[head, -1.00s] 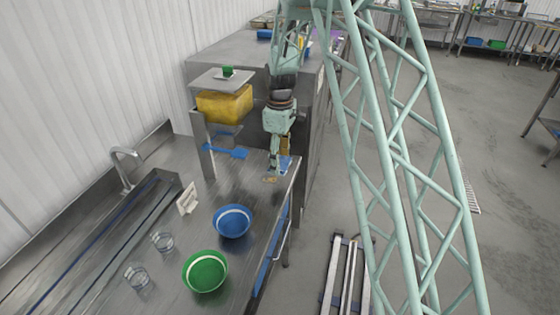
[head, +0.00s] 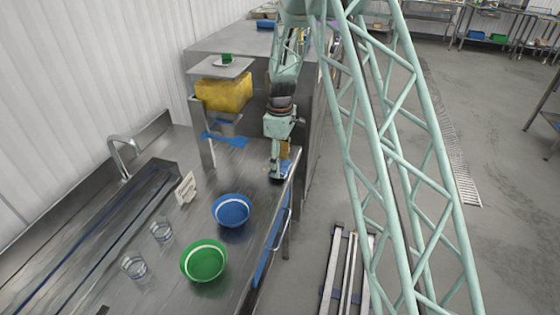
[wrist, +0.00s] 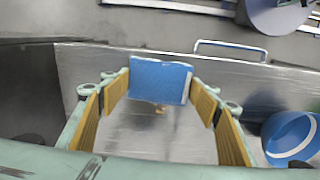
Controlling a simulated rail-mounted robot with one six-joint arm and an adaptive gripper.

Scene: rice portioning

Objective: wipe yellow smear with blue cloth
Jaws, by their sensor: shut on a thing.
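My gripper (wrist: 160,85) is shut on a blue cloth (wrist: 160,80), which hangs upright between the fingertips in the wrist view. In the head view my gripper (head: 278,174) is low over the steel counter near its front edge, and part of the blue cloth (head: 285,166) shows beside it. A small yellow-brown smear (wrist: 160,109) lies on the counter right by the cloth's lower edge in the wrist view. Its other part may be hidden by the cloth. I cannot tell whether the cloth touches the counter. In the head view the smear is not clearly visible.
A blue bowl (head: 232,211) and a green bowl (head: 204,261) stand on the counter. Two clear glasses (head: 161,231), a small white sign (head: 186,187) and a sink (head: 120,215) are left. A yellow dispenser (head: 225,94) on a stand is behind, with a blue scoop (head: 226,140).

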